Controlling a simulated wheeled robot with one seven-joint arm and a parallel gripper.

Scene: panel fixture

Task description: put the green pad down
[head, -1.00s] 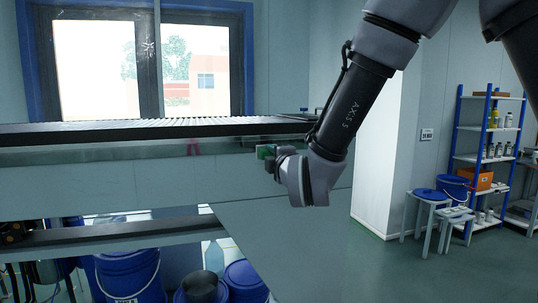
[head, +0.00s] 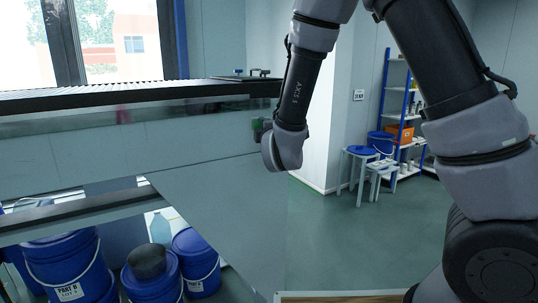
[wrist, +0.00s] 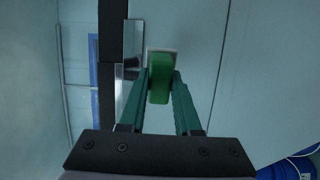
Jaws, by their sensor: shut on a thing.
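The green pad (wrist: 160,92) is between the two fingers of my gripper (wrist: 161,82) in the wrist view. The gripper is shut on it. A pale edge shows at the pad's far end, and I cannot tell if it is part of the pad. In the head view my gripper (head: 257,128) is small and mostly hidden by my wrist. It is in front of the pale upright panel (head: 110,155), below the dark ledge. I cannot tell whether the pad touches the panel.
A dark ledge (head: 140,94) runs along the top of the panel. Blue buckets (head: 70,265) and a pale bottle (head: 160,228) stand below left. Stools (head: 360,152) and a shelf rack (head: 398,110) stand at the right, with clear green floor (head: 350,240) in front.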

